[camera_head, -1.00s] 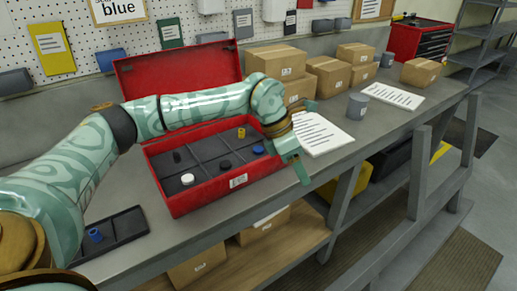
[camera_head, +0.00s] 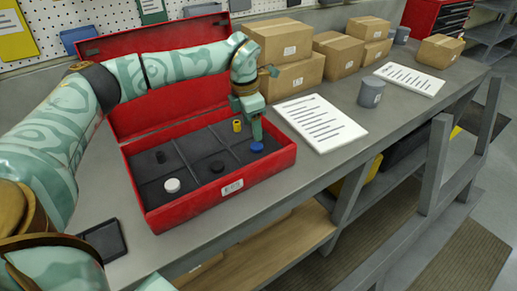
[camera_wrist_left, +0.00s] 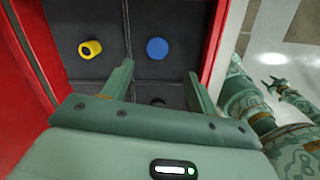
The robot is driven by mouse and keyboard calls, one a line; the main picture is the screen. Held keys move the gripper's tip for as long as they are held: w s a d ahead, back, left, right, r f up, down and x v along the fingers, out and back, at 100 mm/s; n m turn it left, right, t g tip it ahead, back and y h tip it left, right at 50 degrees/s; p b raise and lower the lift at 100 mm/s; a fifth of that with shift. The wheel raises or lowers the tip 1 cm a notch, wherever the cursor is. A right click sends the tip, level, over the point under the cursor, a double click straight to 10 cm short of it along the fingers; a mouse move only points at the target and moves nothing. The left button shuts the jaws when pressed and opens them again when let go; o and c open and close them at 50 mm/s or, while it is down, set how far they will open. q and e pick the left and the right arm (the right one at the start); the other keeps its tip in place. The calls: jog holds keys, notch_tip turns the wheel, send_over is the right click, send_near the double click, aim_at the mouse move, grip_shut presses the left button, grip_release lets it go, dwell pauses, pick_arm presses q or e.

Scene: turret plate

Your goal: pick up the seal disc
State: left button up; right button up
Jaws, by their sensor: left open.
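The red box (camera_head: 234,187) stands open on the bench, its black inside split into compartments. Discs lie in it: a blue disc (camera_head: 257,147), a black disc (camera_head: 217,166) and a white disc (camera_head: 172,185). I cannot tell from looks which is the seal disc. My left gripper (camera_head: 257,132) is open, pointing down over the right compartments, just above the blue disc. In the left wrist view, the blue disc (camera_wrist_left: 157,48) shows just beyond the empty fingers. The black disc (camera_wrist_left: 158,101) is partly hidden by the gripper. My right gripper (camera_wrist_left: 273,86) is small at the right there.
The box walls and raised lid (camera_head: 170,105) surround the gripper. Right of the box lie a paper sheet (camera_head: 318,122) and a grey cup (camera_head: 371,92). A dark tray (camera_head: 104,241) is front left.

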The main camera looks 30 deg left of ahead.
aim_at(256, 146)
pick_arm(q)
jog(key=shift+w+a+f, duration=0.1)
jog(key=shift+a+f, duration=0.05)
jog(key=shift+f, duration=0.65)
jog(key=shift+a+f, duration=0.1)
jog(key=shift+f, duration=0.35)
jog(key=f, duration=0.1)
jog(key=f+b, duration=0.1)
jog(key=f, duration=0.1)
jog(key=w+f, duration=0.1)
jog(key=shift+w+d+f+b, duration=0.1)
jog(key=shift+d+f+b, duration=0.2)
jog(key=shift+f+b, duration=0.1)
jog(key=shift+r, duration=0.15)
jog(key=shift+c, duration=0.9)
jog(key=c, duration=0.9)
pick_arm(e)
jog(key=shift+w+a+f, duration=0.25)
jog(key=shift+a+f, duration=0.4)
jog(key=shift+f, duration=0.25)
